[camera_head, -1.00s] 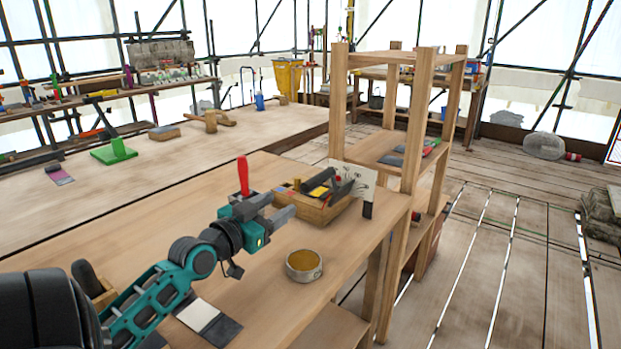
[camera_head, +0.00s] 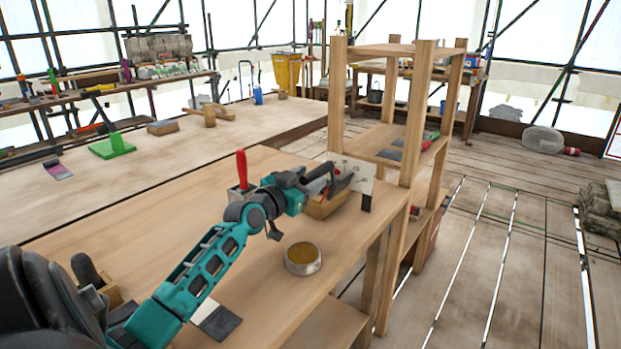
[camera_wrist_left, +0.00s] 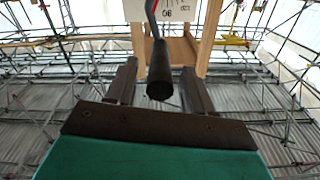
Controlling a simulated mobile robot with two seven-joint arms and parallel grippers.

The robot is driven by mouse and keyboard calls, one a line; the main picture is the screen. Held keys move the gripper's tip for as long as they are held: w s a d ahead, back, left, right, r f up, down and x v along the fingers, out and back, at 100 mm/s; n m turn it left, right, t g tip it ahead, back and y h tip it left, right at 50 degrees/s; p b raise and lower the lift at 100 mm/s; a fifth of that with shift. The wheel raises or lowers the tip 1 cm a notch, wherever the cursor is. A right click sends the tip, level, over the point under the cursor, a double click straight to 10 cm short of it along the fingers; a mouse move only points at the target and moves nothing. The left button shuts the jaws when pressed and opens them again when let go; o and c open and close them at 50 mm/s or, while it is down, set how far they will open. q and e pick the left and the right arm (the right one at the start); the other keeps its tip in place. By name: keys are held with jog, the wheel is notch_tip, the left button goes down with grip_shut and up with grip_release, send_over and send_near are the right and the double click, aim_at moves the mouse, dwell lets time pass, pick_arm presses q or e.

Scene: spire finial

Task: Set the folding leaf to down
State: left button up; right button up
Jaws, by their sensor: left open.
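I cannot tell for certain which part is the folding leaf. An upright white board with markings (camera_head: 355,177) stands at the far right end of the wooden bench. It also shows at the top of the wrist view (camera_wrist_left: 178,10). My left gripper (camera_head: 330,178) is in front of it, over a wooden tool tray (camera_head: 325,205) that it partly hides. In the wrist view my left gripper (camera_wrist_left: 160,88) is open, with a finger on each side of a dark round-ended handle (camera_wrist_left: 160,82). Gaps show at both sides of the handle. My right gripper is not in view.
A round tin (camera_head: 302,259) stands near the bench (camera_head: 160,222) edge. A red-handled tool (camera_head: 241,168) rises behind my left wrist. A wooden shelf frame (camera_head: 414,130) stands close to the right of the board. The bench's left part is mostly clear.

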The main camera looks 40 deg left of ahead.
pick_arm(q)
jog(key=shift+w, duration=0.7)
grip_shut()
dwell(0.3)
